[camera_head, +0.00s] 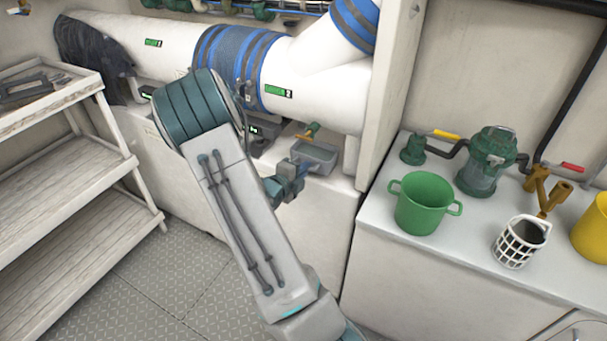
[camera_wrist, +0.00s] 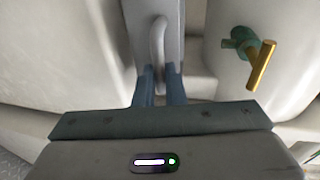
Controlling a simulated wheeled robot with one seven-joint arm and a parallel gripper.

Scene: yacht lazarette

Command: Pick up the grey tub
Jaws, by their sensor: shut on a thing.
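The grey tub (camera_head: 318,153) is a small open box at the middle of the head view, on or just above the white ledge below the big pipe. I cannot tell whether it touches the ledge. My gripper (camera_head: 302,167) reaches its near left side. In the wrist view the tub (camera_wrist: 136,25) is at the top, with an upright handle (camera_wrist: 158,35) facing me. The two blue fingers of my gripper (camera_wrist: 159,72) are shut on the lower part of this handle. The inside of the tub is not clear.
A green valve with a brass lever (camera_head: 308,131) stands close behind the tub; it also shows in the wrist view (camera_wrist: 262,65). A white partition (camera_head: 385,90) rises to the right. The right counter holds a green pot (camera_head: 424,205) and white basket (camera_head: 513,248). White shelves (camera_head: 60,180) stand left.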

